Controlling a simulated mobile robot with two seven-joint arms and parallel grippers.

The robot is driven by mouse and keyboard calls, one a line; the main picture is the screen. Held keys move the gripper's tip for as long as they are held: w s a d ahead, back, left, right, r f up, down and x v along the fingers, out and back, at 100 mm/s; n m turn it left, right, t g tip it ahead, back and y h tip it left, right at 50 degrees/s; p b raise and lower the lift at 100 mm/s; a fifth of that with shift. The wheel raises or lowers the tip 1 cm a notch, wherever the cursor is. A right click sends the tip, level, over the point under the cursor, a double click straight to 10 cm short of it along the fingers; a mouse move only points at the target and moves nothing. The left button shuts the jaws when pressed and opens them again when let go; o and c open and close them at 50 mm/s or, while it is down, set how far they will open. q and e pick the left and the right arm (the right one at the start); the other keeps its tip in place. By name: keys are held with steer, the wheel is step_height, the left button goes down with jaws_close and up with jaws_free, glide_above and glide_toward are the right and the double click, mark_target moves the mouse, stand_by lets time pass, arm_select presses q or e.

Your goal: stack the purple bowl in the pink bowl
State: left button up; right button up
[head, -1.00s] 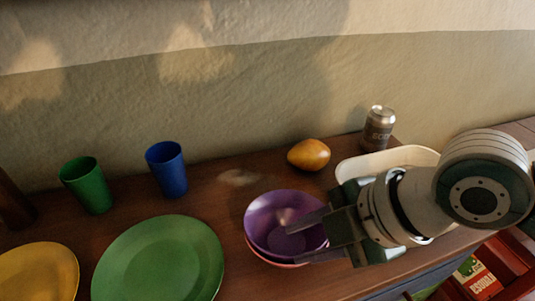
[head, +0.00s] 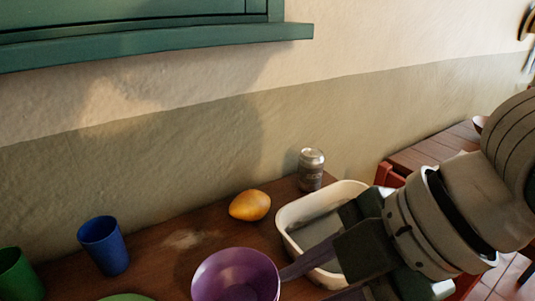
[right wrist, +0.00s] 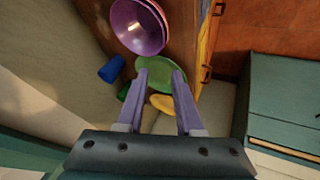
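The purple bowl (head: 235,276) stands upright on the wooden counter, cut by the bottom edge of the head view. It also shows at the top of the right wrist view (right wrist: 136,26). There, a second rim shows just behind it, consistent with the pink bowl nested under it; the pink bowl is hidden in the current head view. My right gripper (head: 312,284) is just right of the purple bowl. In the right wrist view its fingers (right wrist: 160,74) are apart with nothing between them, and the bowl is beyond the tips. My left gripper is not in view.
A white tub (head: 290,218) stands right of the bowl, partly behind my right gripper. A mango (head: 250,205) and a can (head: 311,170) are behind. A blue cup (head: 103,245), green cup (head: 17,275) and green plate (right wrist: 160,72) are to the left. A green shutter ledge (head: 160,45) overhangs above.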

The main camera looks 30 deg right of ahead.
steer(key=s+d+f+m+g+h, duration=0.1)
steer(key=s+d+f+m+h, duration=0.1)
steer(key=s+m, duration=0.6)
steer(key=d+m+h, duration=0.1)
steer(key=m+h, duration=0.1)
steer(key=m, duration=0.4)
steer(key=shift+s+d+f+g, duration=0.3)
steer(key=shift+s+d+f, duration=0.05)
steer(key=shift+s+f, duration=0.05)
